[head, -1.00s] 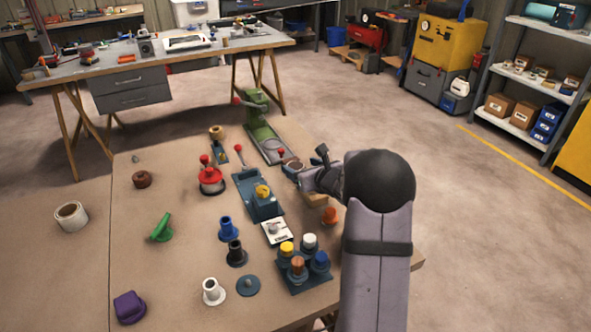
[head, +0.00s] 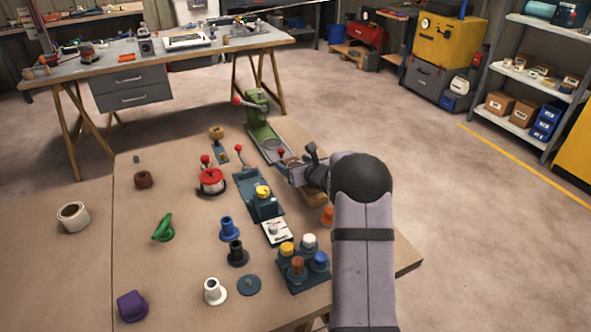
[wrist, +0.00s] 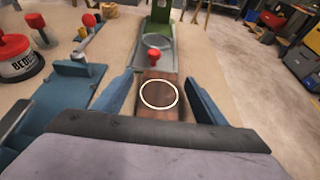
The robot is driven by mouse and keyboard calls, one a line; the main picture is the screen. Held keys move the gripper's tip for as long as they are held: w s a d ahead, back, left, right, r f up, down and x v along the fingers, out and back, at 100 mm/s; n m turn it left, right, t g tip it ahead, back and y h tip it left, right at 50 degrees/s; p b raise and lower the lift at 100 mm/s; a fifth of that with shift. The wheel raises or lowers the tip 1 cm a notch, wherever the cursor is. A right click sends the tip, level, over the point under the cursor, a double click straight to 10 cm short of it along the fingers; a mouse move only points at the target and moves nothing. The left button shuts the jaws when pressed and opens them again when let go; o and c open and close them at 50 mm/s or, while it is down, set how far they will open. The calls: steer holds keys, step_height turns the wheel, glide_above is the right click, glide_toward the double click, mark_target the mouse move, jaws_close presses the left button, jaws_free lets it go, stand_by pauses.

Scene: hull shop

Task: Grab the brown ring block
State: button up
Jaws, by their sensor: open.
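The brown ring block (wrist: 160,96) has a pale ring drawn on its top. In the wrist view it lies between my two blue fingers, with a gap on each side. In the head view only a small brown part of it (head: 289,162) shows beside my gripper (head: 288,172). My gripper is open; it also shows in the wrist view (wrist: 160,78) with its fingers spread on either side of the block. Its lower part is hidden by the gripper's palm.
A red knob (wrist: 154,56) stands just beyond the block, near the green press (head: 262,130). The blue fixture (head: 246,185) is left of the gripper. A rack of coloured pegs (head: 303,279) is nearer. The table's right edge is close to my arm.

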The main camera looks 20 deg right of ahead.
steer(key=c, duration=1.2)
steer(key=shift+r, duration=0.1)
step_height(320, 180, up, 10)
steer(key=p, duration=0.1)
